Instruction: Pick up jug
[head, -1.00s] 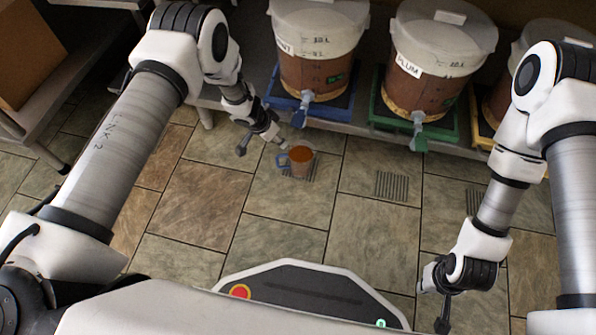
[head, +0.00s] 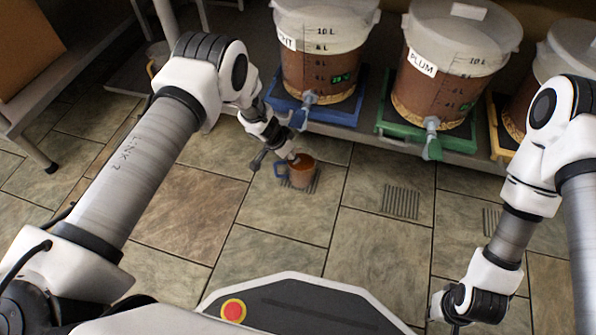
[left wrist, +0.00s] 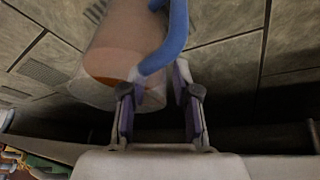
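The jug (head: 303,173) is see-through with orange-brown contents and a blue handle on its left. In the head view it appears at a floor grate in front of the blue-stand bucket; whether it touches the floor is unclear. In the left wrist view the jug (left wrist: 125,50) is at upper left, its blue handle (left wrist: 176,32) running down to the fingertips. My left gripper (left wrist: 158,82) has its fingers apart, with the handle's lower end in front of or between them; a gap shows beside the right finger. My right gripper (head: 452,318) is low in the head view, partly cut off.
Buckets stand on a low bench: one on a blue stand (head: 343,112), the PLUM bucket (head: 440,85) on a green stand (head: 388,128), another on a yellow stand at right. Taps hang over the bench edge. The tiled floor between bench and base is mostly clear.

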